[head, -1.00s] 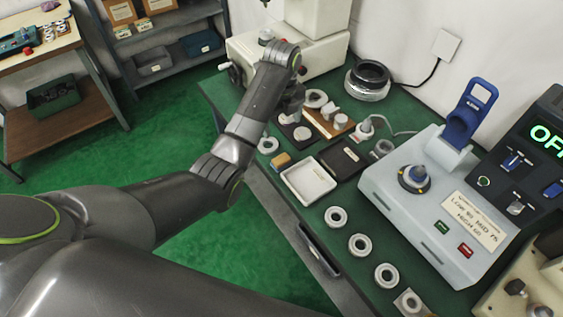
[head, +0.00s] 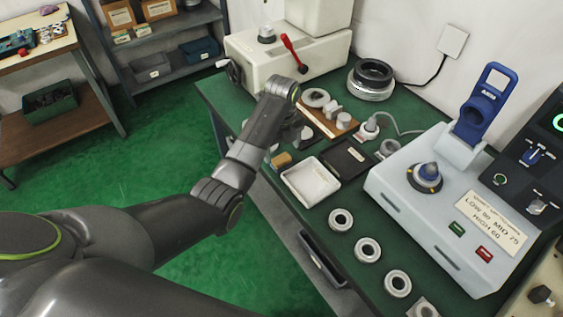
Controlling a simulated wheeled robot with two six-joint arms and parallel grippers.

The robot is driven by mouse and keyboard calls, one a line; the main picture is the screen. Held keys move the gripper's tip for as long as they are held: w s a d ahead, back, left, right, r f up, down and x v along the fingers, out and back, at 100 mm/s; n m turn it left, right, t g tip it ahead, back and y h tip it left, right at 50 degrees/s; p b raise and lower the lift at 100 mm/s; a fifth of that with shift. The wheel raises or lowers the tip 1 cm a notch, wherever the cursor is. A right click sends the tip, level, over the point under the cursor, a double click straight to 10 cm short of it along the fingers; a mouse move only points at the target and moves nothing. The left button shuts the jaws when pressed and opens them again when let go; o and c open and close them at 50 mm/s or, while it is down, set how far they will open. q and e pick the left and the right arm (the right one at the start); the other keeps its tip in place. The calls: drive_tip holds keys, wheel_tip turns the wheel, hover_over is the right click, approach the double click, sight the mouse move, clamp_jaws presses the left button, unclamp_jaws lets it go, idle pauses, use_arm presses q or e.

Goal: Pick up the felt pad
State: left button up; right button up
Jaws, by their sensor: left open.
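A small tan block (head: 281,160) lies on the green bench top, just left of the white tray; it may be the felt pad, but I cannot tell for sure. A flat dark rectangular tray or pad (head: 345,157) lies right of the white tray. My left gripper (head: 289,138) points down over the bench, behind the tan block in the picture. It is open, and its fingers are partly hidden by my own forearm. I see nothing held in it. My right gripper is not in view.
The white tray (head: 311,182) looks empty. Several bearing rings (head: 368,250) line the front edge. A brown board (head: 333,122) with round parts lies beyond the gripper. A pale machine (head: 290,57) with a red lever stands behind; a grey control box (head: 450,215) stands at right.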

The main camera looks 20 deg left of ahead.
sight(282, 158)
use_arm(q)
wheel_tip(282, 158, down, 5)
drive_tip(key=shift+a+f+p, duration=0.1)
drive_tip(key=shift+p, duration=0.25)
drive_tip(key=shift+w, duration=0.1)
drive_tip(key=c, duration=1.1)
wheel_tip(282, 158, up, 10)
drive_tip(key=shift+r+b, duration=0.1)
drive_tip(key=shift+b, duration=0.2)
